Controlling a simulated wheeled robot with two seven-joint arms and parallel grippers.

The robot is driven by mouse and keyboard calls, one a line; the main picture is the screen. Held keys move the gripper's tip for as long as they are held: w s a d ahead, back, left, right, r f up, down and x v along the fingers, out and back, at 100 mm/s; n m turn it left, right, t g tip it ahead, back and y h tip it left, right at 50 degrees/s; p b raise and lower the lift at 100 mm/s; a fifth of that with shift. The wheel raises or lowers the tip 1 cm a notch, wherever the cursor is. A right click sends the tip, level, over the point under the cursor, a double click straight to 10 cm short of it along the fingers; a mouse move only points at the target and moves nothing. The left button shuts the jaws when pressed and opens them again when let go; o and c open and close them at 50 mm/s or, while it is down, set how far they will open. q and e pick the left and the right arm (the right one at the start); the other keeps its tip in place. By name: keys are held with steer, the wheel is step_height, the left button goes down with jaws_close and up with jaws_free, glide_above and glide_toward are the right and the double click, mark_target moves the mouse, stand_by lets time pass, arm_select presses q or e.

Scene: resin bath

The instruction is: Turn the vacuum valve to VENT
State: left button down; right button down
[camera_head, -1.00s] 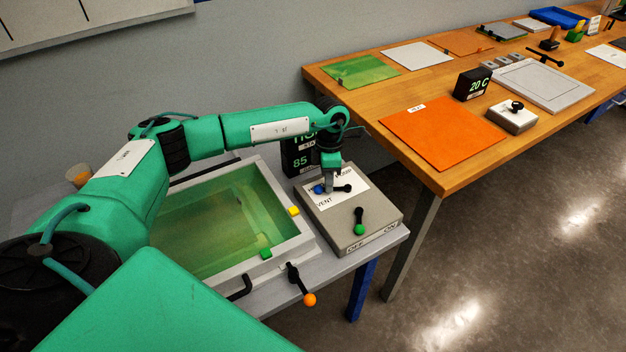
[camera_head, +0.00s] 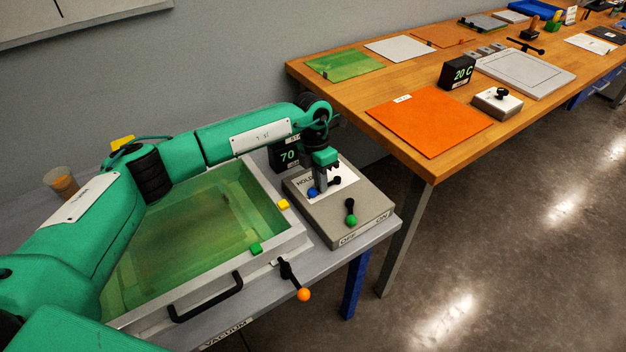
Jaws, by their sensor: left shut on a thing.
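The vacuum valve sits on a grey control box (camera_head: 330,222) beside the resin bath. Its blue knob (camera_head: 313,192) is at the front left corner of the white label (camera_head: 343,188), where VENT is covered from view. HOLD is readable behind the knob. A black end of the valve (camera_head: 336,181) shows just right of my fingers. My left gripper (camera_head: 320,187) points down over the label and is shut on the valve handle by the blue knob; the fingers partly hide the handle. My right gripper is out of view.
A green-knobbed OFF/ON lever (camera_head: 350,213) stands at the box front. The green bath (camera_head: 290,243) lies to the left, with an orange-knobbed lever (camera_head: 303,294). A black display (camera_head: 288,155) reads 70 behind the box. A wooden table (camera_head: 420,165) stands right.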

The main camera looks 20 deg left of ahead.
arm_select(q)
steer(key=c, duration=1.5)
jaws_free()
